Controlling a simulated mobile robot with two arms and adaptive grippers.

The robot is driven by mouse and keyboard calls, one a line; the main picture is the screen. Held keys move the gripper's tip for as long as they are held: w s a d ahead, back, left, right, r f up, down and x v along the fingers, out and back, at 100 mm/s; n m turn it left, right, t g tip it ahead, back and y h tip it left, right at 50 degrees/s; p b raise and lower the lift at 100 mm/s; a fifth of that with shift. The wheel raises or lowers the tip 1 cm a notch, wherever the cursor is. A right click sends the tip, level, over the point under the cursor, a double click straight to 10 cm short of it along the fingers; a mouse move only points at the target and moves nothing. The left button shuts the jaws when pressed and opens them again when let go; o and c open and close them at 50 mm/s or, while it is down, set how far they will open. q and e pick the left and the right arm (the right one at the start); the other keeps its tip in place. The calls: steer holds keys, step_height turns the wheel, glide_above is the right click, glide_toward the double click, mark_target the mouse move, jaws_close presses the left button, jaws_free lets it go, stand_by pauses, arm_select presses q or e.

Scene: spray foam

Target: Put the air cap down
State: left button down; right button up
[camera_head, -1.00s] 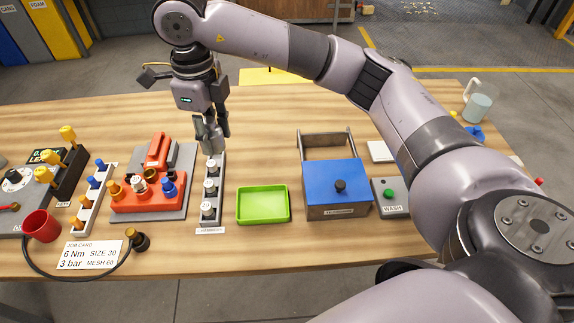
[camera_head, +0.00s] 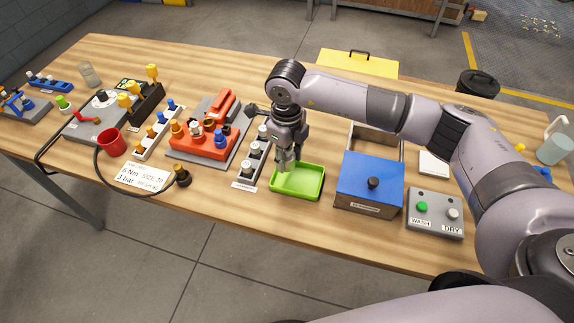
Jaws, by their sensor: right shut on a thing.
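My right gripper (camera_head: 286,163) points down over the left back part of the green tray (camera_head: 303,192). Its jaws are shut on the air cap, which is too small and too covered by the grey fingers to make out clearly. I cannot tell whether the cap touches the tray floor. The rest of the tray looks empty. Just left of the tray is the dark rack (camera_head: 242,182) with grey-white caps standing on it. My left gripper is out of view.
A blue-lidded box (camera_head: 369,186) stands close to the right of the tray, with a wash and dry button panel (camera_head: 435,214) beyond it. Left are a red block with fittings (camera_head: 203,145), a job card (camera_head: 144,177) and a red cup (camera_head: 111,142). The table front is clear.

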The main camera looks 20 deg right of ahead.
mark_target(287, 178)
steer(key=shift+f, duration=0.7)
step_height(287, 178, down, 4)
steer(key=shift+f+p, duration=0.15)
steer(key=shift+p, duration=0.4)
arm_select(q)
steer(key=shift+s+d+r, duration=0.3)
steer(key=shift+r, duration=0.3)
arm_select(e)
steer(key=shift+w, duration=0.1)
steer(key=shift+f, duration=0.15)
steer(key=o, duration=0.9)
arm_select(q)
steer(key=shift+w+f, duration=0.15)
